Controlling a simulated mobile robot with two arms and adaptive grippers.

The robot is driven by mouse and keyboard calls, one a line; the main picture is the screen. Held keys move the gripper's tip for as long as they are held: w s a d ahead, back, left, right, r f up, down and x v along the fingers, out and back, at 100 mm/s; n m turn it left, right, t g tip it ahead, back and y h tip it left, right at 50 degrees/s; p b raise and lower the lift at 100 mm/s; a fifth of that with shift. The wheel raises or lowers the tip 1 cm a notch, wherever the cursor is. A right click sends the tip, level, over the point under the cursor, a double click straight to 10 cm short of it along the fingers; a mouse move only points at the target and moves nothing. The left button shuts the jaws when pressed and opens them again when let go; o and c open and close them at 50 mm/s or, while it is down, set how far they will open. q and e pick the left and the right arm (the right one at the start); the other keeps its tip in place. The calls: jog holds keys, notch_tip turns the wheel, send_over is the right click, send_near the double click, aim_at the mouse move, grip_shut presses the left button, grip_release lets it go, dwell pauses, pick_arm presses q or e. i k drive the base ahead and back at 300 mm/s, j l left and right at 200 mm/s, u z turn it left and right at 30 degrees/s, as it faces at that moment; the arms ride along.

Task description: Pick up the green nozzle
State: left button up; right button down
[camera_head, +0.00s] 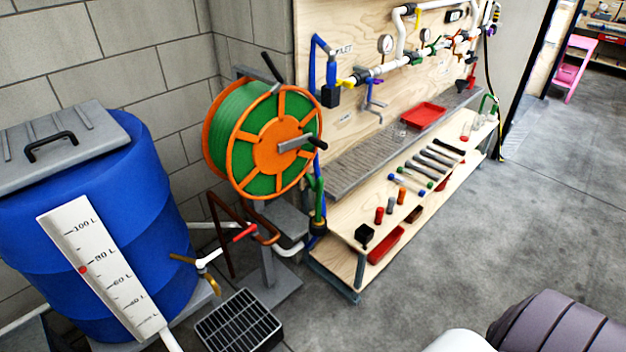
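I cannot make out for sure which thing is the green nozzle. Small tubes with blue and green ends (408,183) lie on the wooden lower shelf (345,232) of the workbench. A green curved piece (489,103) stands at the far right end of the bench. Neither of my grippers shows in the head view. White and dark ribbed shapes at the bottom right seem to be parts of my own arm.
A blue barrel (130,215) stands at the left. An orange reel with green hose (270,145) stands beside the bench. A black drain grate (238,322) lies in front. Red trays (424,114) sit on the bench and below. Grey floor (520,215) is clear to the right.

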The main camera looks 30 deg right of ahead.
aim_at(318, 220)
jog(key=z, duration=1.1)
